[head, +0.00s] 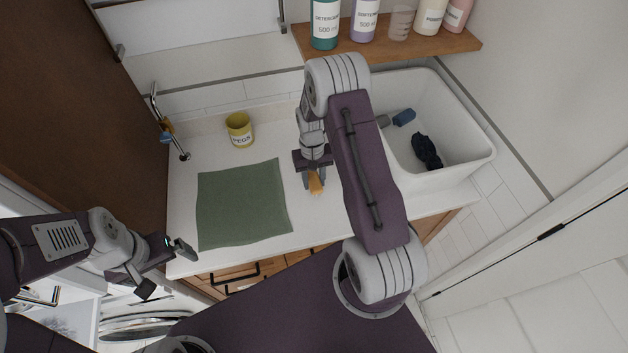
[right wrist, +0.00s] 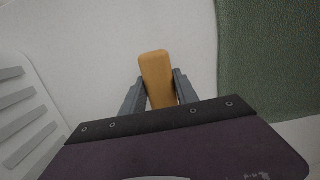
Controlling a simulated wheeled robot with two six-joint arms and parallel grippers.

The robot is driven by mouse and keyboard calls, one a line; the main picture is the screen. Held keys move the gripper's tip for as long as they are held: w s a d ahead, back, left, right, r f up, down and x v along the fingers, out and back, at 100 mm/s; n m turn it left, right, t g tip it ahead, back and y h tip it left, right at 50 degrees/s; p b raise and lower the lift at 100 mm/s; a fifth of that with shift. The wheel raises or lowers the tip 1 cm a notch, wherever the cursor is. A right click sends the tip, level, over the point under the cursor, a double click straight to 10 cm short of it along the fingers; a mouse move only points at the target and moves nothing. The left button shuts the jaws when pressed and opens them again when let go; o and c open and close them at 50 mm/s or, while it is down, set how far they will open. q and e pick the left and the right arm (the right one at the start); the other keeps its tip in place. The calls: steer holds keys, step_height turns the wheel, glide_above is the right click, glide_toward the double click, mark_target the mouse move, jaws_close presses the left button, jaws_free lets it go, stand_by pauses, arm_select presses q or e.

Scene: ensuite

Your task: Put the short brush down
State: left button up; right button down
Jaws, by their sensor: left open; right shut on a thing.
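The short brush (head: 315,183) shows as a small orange-tan block in the head view, over the white counter between the green mat and the sink. My right gripper (head: 312,176) is shut on it. In the right wrist view the brush (right wrist: 157,75) sits between the two fingers of my right gripper (right wrist: 160,92), with its far end sticking out past them. I cannot tell whether the brush touches the counter. My left gripper (head: 165,265) is open and empty, low at the left in front of the counter's front edge.
A green mat (head: 240,203) lies on the counter (head: 185,185). A yellow pegs cup (head: 239,130) stands behind it. The white sink (head: 465,165) at the right holds dark items. A wooden shelf (head: 450,43) carries bottles. Bare counter surrounds the brush.

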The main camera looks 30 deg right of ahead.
steer(key=shift+w+d+f, duration=0.1)
steer(key=shift+f, duration=0.6)
steer(key=shift+f, duration=0.1)
steer(key=c, duration=0.9)
jaws_free()
